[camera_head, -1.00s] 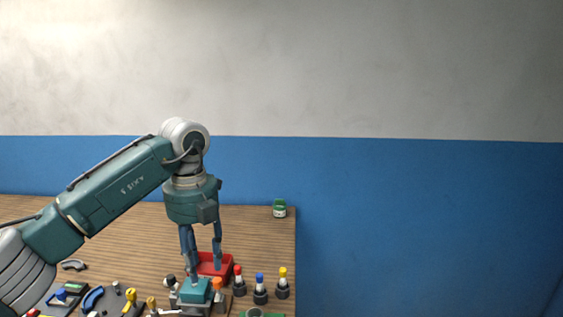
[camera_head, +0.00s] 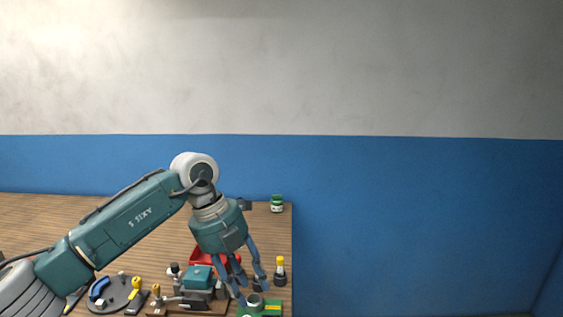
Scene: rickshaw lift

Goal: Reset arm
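My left arm comes in from the left, and my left gripper (camera_head: 249,296) points down over the right part of the wooden table (camera_head: 100,215). Its fingers are spread apart with a gap between them, and I see nothing held. The fingertips are just above or beside a green object with a grey round top (camera_head: 256,303) at the bottom edge; I cannot tell if they touch. My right gripper is not in view.
A teal vise-like device (camera_head: 199,279) stands left of the fingers, with a red bin (camera_head: 201,257) behind it. A yellow-capped bottle (camera_head: 280,272) is to the right. A green jar (camera_head: 277,204) stands at the back right corner. A dark round tray (camera_head: 118,296) holds tools.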

